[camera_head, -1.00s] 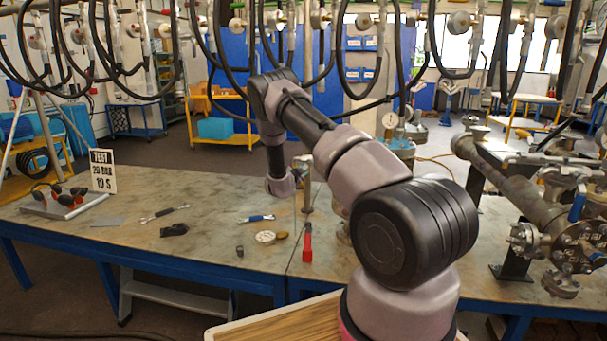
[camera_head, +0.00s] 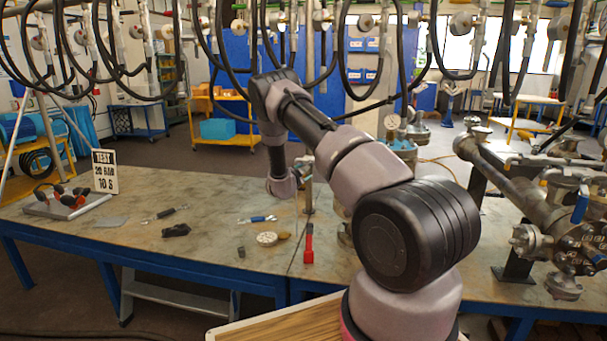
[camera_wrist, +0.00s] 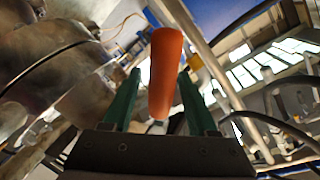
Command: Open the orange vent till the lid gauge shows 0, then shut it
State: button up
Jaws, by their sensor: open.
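The orange vent handle (camera_wrist: 165,75) stands between the two green fingers of my gripper (camera_wrist: 160,103) in the wrist view. The fingers are open, one on each side of it, and I see no clear grip on it. In the head view my gripper lies beyond the wrist of my arm, and its fingers are hard to make out. A round white-faced gauge (camera_head: 391,121) shows on the vessel behind my arm; its reading is too small to tell. My arm hides much of that vessel.
The bench (camera_head: 215,215) holds a red-handled tool (camera_head: 308,245), a white disc (camera_head: 267,238) and a sign (camera_head: 104,171) reading "TEST 20 BAR 10 S". A flanged pipe assembly (camera_head: 535,210) stands at right. Black hoses (camera_head: 350,70) hang above.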

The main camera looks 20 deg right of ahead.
jog(key=v, duration=1)
jog(key=shift+s, duration=0.2)
jog(key=shift+a, duration=0.15)
